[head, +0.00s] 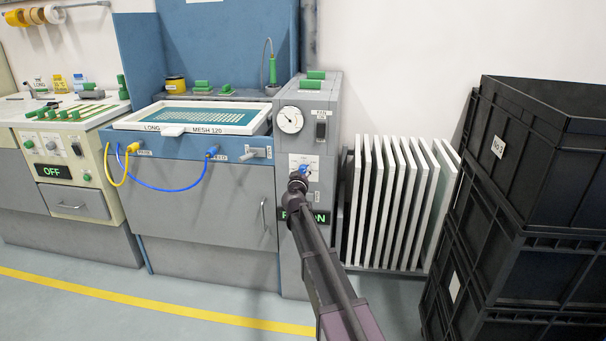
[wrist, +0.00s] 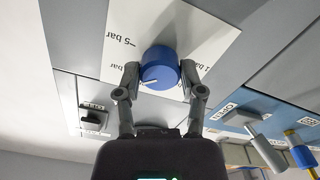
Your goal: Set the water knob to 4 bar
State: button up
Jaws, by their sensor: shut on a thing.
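The water knob (wrist: 158,66) is a round blue knob on a white scale plate (wrist: 205,32) on the grey cabinet front. My gripper (wrist: 160,74) is shut on the knob, one finger on each side. A white pointer line on the knob slants toward the lower left in the wrist view. "5 bar" shows upside down to its left, and a partly hidden "bar" mark is on its right. The exact setting cannot be read. In the head view my gripper (head: 298,182) reaches the plate, with a bit of the blue knob (head: 306,170) showing.
A round gauge (head: 290,120) and a FAN switch (head: 321,130) sit above the plate. White panels (head: 390,200) and stacked black crates (head: 540,150) stand to the right. The washout unit's hoses (head: 165,188) hang left.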

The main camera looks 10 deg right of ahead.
jog(key=shift+w, duration=0.1)
dwell(0.3)
jog(key=o, duration=1.2)
jog(key=shift+c, duration=0.2)
jog(key=v, duration=1.2)
